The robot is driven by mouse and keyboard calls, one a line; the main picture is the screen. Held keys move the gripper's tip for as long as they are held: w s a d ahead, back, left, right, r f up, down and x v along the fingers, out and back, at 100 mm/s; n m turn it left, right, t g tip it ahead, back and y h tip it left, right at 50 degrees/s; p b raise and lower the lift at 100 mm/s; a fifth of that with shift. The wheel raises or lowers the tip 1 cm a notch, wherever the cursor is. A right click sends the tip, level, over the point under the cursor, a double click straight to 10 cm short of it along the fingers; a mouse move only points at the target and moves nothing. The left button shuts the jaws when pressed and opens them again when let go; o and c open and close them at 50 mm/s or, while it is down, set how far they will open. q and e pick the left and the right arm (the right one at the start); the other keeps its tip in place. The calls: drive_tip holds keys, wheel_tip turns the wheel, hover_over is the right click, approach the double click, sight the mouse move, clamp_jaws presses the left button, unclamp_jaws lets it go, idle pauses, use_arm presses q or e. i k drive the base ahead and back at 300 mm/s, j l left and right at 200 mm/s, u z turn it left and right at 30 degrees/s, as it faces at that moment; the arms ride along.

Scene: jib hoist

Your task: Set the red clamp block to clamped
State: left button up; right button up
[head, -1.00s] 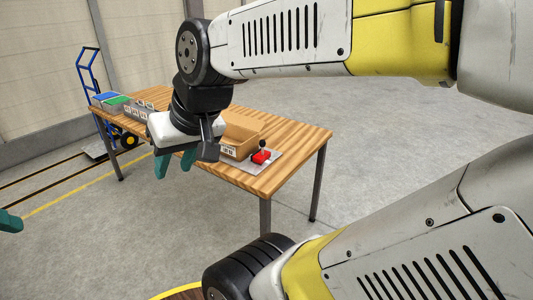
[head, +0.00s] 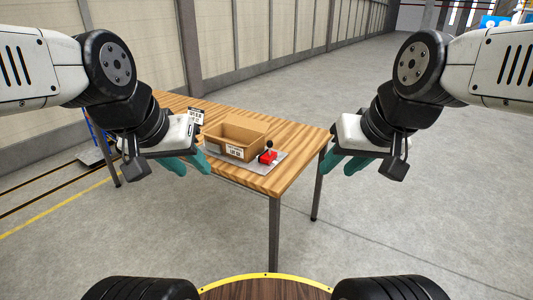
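The red clamp block (head: 267,157) sits on a grey plate (head: 262,167) near the right end of the wooden table. A short lever with a dark knob (head: 270,144) stands up from the block, roughly upright; the detail is too small to tell its exact setting. My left gripper (head: 195,171) is open and empty, to the left of the block and in front of the table in the picture. My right gripper (head: 337,168) is open and empty, to the right of the block, past the table's right corner. Neither gripper touches the block.
An open cardboard box (head: 236,140) with a label stands just left of the block. The wooden table (head: 289,143) has bare room at its right end. A blue hand truck (head: 98,140) is partly hidden behind my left arm. The floor to the right is clear.

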sight(268, 155)
drive_tip(key=i+j, duration=0.35)
drive_tip(key=i, duration=0.2)
drive_tip(key=i+j, duration=0.4)
drive_tip(key=i+u, duration=0.05)
drive_tip(key=i, duration=0.05)
